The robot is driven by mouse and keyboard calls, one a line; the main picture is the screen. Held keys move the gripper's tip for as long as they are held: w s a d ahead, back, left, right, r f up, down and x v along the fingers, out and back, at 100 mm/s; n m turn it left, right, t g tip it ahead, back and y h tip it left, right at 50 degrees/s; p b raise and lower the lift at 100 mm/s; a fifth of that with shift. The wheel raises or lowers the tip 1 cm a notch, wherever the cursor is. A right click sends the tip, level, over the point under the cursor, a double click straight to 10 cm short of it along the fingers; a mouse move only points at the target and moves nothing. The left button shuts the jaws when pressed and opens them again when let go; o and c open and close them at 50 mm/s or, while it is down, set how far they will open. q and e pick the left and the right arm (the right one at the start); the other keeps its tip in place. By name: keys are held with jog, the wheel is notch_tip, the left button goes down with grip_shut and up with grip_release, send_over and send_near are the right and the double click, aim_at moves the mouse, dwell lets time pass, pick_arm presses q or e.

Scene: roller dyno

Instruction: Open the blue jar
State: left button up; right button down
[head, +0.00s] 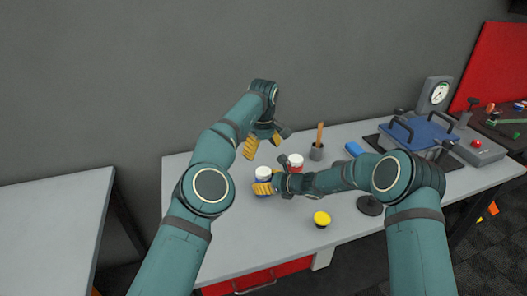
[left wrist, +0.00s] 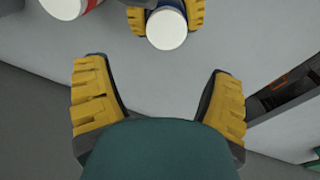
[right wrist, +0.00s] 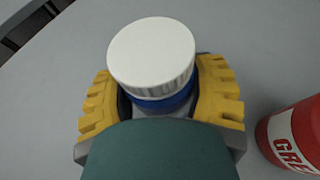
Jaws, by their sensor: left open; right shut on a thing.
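The blue jar (right wrist: 165,103) stands upright with its white lid (right wrist: 152,52) on. In the head view the jar's white lid (head: 263,173) shows near the table's middle, with its body mostly hidden by my gripper. My right gripper (head: 263,187) is shut on the blue jar below the lid, one yellow finger on each side. My left gripper (head: 263,143) is open and empty, above and behind the jar. In the left wrist view the lid (left wrist: 167,29) is at the top, beyond the open fingers and apart from them.
A red jar (right wrist: 292,135) with a white lid stands close beside the right gripper. A grey cup (head: 317,152) with a wooden handle, a blue block (head: 354,148) and a yellow-topped object (head: 321,218) are on the table (head: 215,245). Equipment with a gauge (head: 440,93) stands right. The table's front left is clear.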

aim_at(263, 171)
pick_arm(q)
jog(key=shift+s+d+f+g, duration=0.2)
jog(key=shift+s+g, duration=0.2)
jog(key=shift+s, duration=0.2)
jog(key=shift+f, duration=3.85)
jog(key=c, duration=1.3)
jog(key=n, duration=1)
jog(key=o, duration=1.2)
